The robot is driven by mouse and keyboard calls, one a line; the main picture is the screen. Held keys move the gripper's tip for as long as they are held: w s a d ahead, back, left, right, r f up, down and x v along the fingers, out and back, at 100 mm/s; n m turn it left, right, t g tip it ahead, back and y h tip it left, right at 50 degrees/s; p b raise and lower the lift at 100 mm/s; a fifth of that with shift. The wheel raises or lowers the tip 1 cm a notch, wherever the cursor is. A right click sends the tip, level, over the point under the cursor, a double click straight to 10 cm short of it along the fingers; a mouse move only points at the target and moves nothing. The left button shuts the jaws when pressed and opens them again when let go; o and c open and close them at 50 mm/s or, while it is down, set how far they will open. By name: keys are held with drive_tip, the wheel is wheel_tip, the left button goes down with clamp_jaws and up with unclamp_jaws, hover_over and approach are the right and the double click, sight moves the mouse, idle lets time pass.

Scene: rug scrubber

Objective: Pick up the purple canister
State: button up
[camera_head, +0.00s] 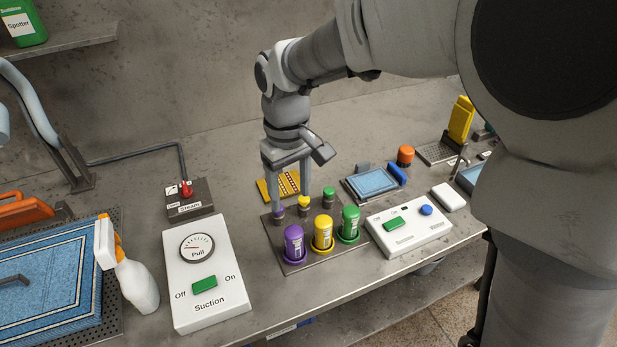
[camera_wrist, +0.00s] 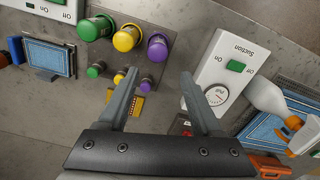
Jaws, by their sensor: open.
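The purple canister (camera_head: 294,243) stands upright at the left of the front row on a grey plate (camera_head: 292,266), beside a yellow canister (camera_head: 323,233) and a green canister (camera_head: 350,223). My gripper (camera_head: 290,206) is open and empty, pointing down over the back of the plate, behind the canister row. It also shows in the wrist view (camera_wrist: 160,78), with nothing between its fingers. Small purple (camera_head: 279,214), yellow and green knobs stand behind the canisters, partly hidden by the fingers.
A white Suction box (camera_head: 206,270) stands left of the plate, and a white button box (camera_head: 409,226) right of it. A yellow patterned piece (camera_head: 270,187) lies behind my gripper.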

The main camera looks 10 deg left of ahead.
sight(294, 230)
wheel_tip(294, 230, down, 10)
drive_tip(key=shift+r+b, duration=0.15)
drive_tip(key=shift+b, duration=0.2)
drive_tip(key=shift+w+f, duration=0.15)
drive_tip(key=shift+f, duration=1.25)
drive_tip(key=shift+w+f, duration=0.1)
drive_tip(key=shift+f, duration=1.25)
clamp_jaws()
